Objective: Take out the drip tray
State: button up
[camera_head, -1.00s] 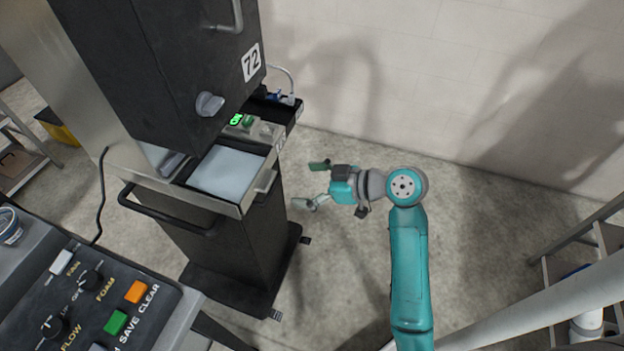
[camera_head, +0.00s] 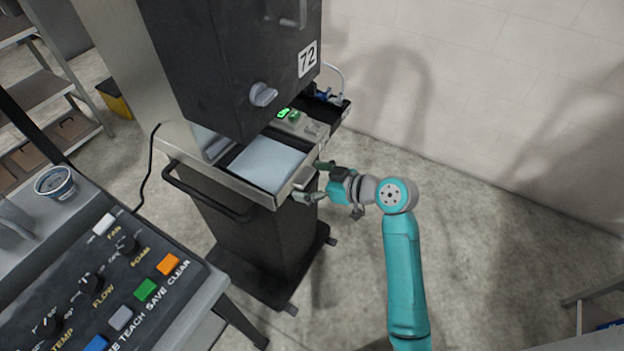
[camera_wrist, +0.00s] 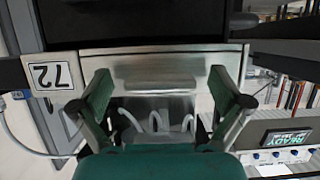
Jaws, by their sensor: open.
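The drip tray (camera_head: 265,163) is a shallow metal tray with a pale inside, seated in the dispenser under the dark cabinet. Its handle (camera_head: 304,178) is on the right side, facing my gripper (camera_head: 315,181). My gripper is open, with its two fingertips at either end of the handle. In the wrist view, the tray's silver front (camera_wrist: 205,62) and handle (camera_wrist: 155,86) appear upside down, between the spread fingers of my gripper (camera_wrist: 160,76). Nothing is held. I cannot tell whether the fingers touch the tray front.
The cabinet (camera_head: 225,60) with a knob and a 72 label overhangs the tray. A black rail (camera_head: 205,195) runs along the dispenser's near side.

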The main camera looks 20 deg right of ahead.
jog(key=c, duration=1.7)
jog(key=shift+r, duration=0.1)
jog(key=shift+c, duration=0.2)
